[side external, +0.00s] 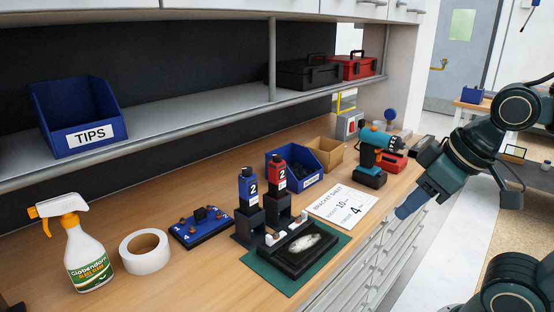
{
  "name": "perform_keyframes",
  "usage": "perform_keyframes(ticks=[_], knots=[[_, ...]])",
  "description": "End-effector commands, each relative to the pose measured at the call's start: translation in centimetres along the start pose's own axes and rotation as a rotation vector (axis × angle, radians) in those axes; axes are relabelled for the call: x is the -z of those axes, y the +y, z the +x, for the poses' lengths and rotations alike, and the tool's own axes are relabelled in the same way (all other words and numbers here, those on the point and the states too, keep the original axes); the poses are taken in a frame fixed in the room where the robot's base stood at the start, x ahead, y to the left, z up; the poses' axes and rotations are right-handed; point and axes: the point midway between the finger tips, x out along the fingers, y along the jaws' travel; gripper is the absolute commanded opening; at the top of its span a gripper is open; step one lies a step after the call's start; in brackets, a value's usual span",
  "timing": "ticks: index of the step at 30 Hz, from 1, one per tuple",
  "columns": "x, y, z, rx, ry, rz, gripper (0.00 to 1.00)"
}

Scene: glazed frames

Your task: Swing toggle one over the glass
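A black frame (275,256) lies on a green mat (262,274) at the bench's front edge, with a pale, whitish patch (303,243) inside it that may be the glass. Small white pieces (271,240) sit along the frame's far edge; I cannot tell which, if any, is toggle one. A blue plate (196,236) marked with numbers and carrying small brown knobs lies to the left of the mat. My gripper (404,212) hangs right of the frame, beyond the bench's front edge, and appears clear of everything. Whether its blue end is open or shut is not clear.
Blue (246,188) and red (276,173) bottles marked 2 stand in black holders just behind the frame. A paper sheet (341,205), a drill (375,150) and a blue bin (311,161) lie beyond. White tape (131,259) and a spray bottle (86,255) stand left.

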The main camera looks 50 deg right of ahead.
Motion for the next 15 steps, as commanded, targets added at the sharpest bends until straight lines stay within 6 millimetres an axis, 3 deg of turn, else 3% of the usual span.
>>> perform_keyframes(ticks=[8,15], knots=[[0.5,-0.1,-0.1,0.002,-0.008,-0.026,0.36],[3.1,-0.4,0.0,0.013,-0.056,-0.171,0.36]])
